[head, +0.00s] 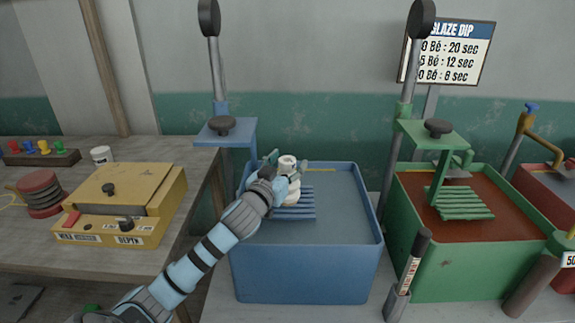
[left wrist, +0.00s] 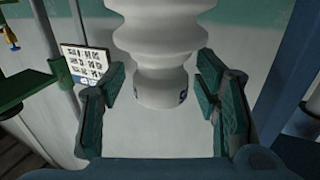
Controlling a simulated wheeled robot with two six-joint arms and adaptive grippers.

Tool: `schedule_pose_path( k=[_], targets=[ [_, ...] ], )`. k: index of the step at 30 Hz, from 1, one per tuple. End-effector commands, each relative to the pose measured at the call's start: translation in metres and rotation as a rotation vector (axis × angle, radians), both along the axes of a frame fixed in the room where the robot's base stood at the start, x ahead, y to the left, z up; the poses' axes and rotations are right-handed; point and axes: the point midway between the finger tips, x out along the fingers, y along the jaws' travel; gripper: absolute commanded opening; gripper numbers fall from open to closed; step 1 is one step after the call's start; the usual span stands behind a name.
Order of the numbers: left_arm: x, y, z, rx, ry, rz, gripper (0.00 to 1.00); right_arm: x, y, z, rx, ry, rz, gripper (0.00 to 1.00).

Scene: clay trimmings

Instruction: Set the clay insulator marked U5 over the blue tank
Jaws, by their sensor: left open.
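A white ribbed clay insulator (head: 288,162) is above the slatted blue rack (head: 293,213) of the blue tank (head: 305,275) and seems to stand upright on it. My left arm partly hides it, so its contact with the slats is not clear. My left gripper (head: 281,172) is open around the insulator. In the left wrist view the insulator (left wrist: 160,62) is between the open fingers (left wrist: 166,98), with a gap on each side. Small blue marks show on its end band, too turned away to read. My right gripper is not in view.
A green tank (head: 470,275) with its own rack stands to the right. A blue post with a bracket (head: 226,135) rises behind the blue tank. A yellow box (head: 125,205) sits on the left bench.

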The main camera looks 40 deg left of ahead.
Motion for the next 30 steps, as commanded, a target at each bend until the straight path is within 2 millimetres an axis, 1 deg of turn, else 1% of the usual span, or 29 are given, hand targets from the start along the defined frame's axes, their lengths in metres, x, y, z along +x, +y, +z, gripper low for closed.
schedule_pose_path(
  k=[5, 8, 11, 14, 15, 18, 21, 24, 30],
  targets=[
    [-0.004, -0.001, 0.001, 0.002, 0.001, 0.0, 0.57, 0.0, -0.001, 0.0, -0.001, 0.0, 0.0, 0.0],
    [-0.017, -0.004, 0.0, 0.005, 0.002, 0.0, 0.57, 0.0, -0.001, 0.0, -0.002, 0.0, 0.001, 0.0],
    [-0.038, -0.01, 0.0, 0.007, 0.004, -0.002, 0.57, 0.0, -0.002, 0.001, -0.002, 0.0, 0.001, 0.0],
    [-0.064, -0.017, 0.0, 0.009, 0.005, -0.004, 0.57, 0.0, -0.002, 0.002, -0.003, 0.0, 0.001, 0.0],
    [-0.075, -0.019, 0.0, 0.011, 0.008, -0.002, 0.57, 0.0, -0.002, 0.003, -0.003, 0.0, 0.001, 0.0],
    [-0.098, -0.026, 0.001, 0.008, 0.008, -0.001, 0.57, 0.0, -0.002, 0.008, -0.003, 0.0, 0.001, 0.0],
    [-0.111, -0.029, 0.001, 0.005, 0.004, -0.001, 0.57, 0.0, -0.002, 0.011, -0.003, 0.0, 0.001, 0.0],
    [-0.116, -0.031, 0.001, 0.002, 0.001, -0.001, 0.57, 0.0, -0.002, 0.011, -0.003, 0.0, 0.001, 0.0],
    [-0.117, -0.03, 0.001, -0.001, -0.001, 0.0, 0.57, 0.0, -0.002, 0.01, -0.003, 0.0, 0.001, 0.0]
  ],
)
